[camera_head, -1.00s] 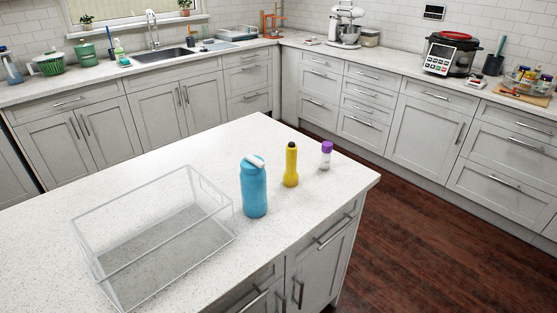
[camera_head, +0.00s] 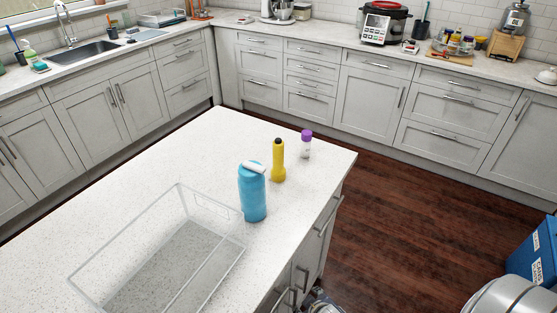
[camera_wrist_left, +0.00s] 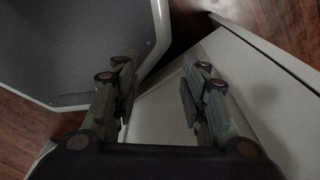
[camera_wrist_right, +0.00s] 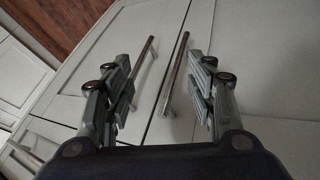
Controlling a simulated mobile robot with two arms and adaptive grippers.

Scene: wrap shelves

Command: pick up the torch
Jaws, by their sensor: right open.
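The torch (camera_head: 278,161) is yellow with a dark top and stands upright on the white speckled island counter (camera_head: 215,150) in the head view. It stands between a blue bottle and a white, purple-capped bottle, apart from both. My left gripper (camera_wrist_left: 158,88) is open and empty, over part of a pale panel and dark floor in the left wrist view. My right gripper (camera_wrist_right: 162,88) is open and empty, facing cabinet doors with two bar handles in the right wrist view. Neither wrist view shows the torch.
The blue bottle (camera_head: 253,193) stands nearer than the torch, and the purple-capped bottle (camera_head: 305,144) stands behind it to the right. A clear open bin (camera_head: 92,271) sits on the near left of the counter. The counter's far left part is bare. Wood floor (camera_head: 390,215) lies to the right.

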